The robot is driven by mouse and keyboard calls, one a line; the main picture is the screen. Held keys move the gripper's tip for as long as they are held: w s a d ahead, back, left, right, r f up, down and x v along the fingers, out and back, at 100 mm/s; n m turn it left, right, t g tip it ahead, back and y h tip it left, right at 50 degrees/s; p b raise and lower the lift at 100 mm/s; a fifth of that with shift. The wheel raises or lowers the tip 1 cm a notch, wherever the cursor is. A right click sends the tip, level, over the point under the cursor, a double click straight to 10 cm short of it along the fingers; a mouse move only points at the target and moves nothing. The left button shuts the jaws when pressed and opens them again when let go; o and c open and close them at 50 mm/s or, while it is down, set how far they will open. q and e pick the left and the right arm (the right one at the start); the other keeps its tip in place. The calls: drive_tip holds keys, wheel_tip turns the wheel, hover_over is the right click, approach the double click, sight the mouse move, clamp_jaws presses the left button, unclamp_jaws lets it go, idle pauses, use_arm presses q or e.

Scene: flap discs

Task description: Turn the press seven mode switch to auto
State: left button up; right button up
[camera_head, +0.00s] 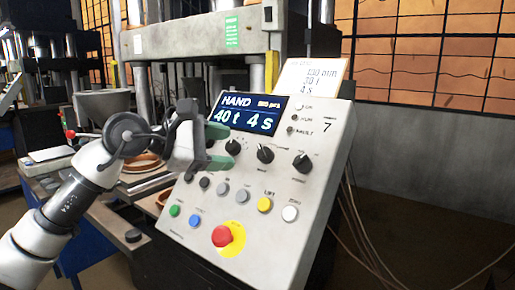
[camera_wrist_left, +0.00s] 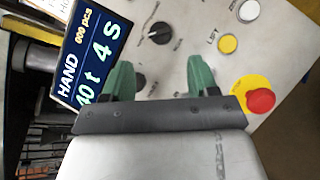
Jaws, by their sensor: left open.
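The press control panel (camera_head: 250,185), marked 7, has a blue display (camera_head: 247,115) reading HAND, 40 t, 4 s. Three black rotary knobs sit below it: left (camera_head: 233,147), middle (camera_head: 265,155) and right (camera_head: 302,163). Their small labels are too blurred to tell which is the mode switch. My left gripper (camera_head: 224,149) is open, its green fingers near the left knob; contact cannot be told. In the left wrist view one knob (camera_wrist_left: 158,33) shows beyond the open fingers (camera_wrist_left: 160,82), and another dark knob is partly hidden behind a finger. My right gripper is out of view.
A red emergency stop (camera_head: 222,236) on a yellow base sticks out low on the panel. Several push buttons, including a yellow one (camera_head: 264,204) and a white one (camera_head: 290,213), lie below the knobs. A paper card (camera_head: 312,76) stands behind the panel's top edge.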

sight(260, 153)
use_arm(q)
drive_tip(key=x, duration=0.4)
drive_tip(key=shift+d+p, duration=0.25)
drive_tip(key=shift+p, duration=0.15)
drive_tip(key=x, duration=0.2)
drive_tip(key=shift+w+d, duration=0.15)
drive_tip(key=shift+d, duration=0.1)
drive_tip(key=shift+w+d+f+p, duration=0.25)
drive_tip(key=shift+d+p, duration=0.1)
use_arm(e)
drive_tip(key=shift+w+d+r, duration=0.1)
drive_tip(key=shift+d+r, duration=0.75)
use_arm(q)
drive_tip(key=c, duration=0.6)
drive_tip(key=shift+c, duration=1.3)
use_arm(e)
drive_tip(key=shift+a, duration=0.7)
